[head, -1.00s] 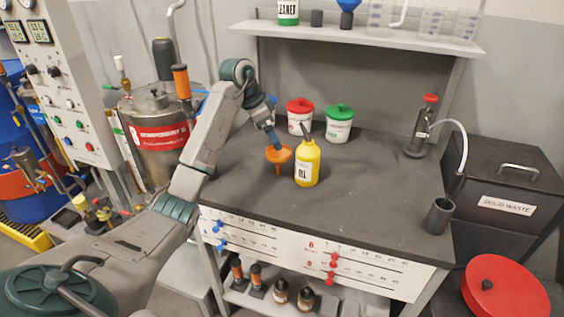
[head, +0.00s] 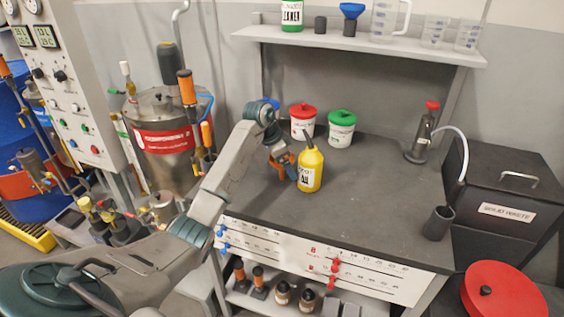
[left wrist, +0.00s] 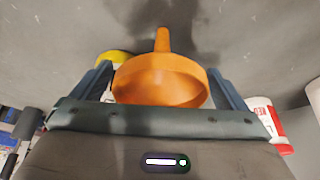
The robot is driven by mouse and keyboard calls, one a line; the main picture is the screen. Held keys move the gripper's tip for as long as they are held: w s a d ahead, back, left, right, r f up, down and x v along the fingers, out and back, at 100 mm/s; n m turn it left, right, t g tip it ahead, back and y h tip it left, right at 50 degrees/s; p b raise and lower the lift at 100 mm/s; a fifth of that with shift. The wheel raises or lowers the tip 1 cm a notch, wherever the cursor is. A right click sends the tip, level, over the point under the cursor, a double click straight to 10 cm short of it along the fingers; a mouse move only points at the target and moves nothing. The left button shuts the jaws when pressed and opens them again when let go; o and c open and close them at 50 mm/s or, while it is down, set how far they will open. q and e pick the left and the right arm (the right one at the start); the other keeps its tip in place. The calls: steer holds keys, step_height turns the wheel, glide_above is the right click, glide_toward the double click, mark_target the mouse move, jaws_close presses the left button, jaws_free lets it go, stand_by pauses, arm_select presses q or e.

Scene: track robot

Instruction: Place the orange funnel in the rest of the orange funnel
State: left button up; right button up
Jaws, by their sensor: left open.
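The orange funnel (left wrist: 160,82) is between the two spread fingers of my left gripper (left wrist: 168,88) in the left wrist view. Its wide mouth faces the camera and its spout points away. In the head view my left gripper (head: 284,165) is low over the bench, left of the yellow bottle, and mostly hides the funnel (head: 286,158). The fingers are open; I cannot tell whether they touch the funnel. An empty dark grey cup-like holder (head: 320,25) stands on the upper shelf, beside a like holder (head: 349,29) bearing a blue funnel (head: 352,11). My right gripper is not in view.
The yellow bottle (head: 311,170) stands close to my left gripper. Red-lidded (head: 302,118) and green-lidded (head: 341,130) tubs stand behind. The shelf (head: 400,45) also carries a green-labelled container and clear jugs. The bench's right half (head: 385,200) is mostly clear.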

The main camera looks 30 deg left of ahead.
arm_select(q)
steer(key=c, duration=1.1)
steer(key=shift+r, duration=0.15)
steer(key=shift+c, duration=0.2)
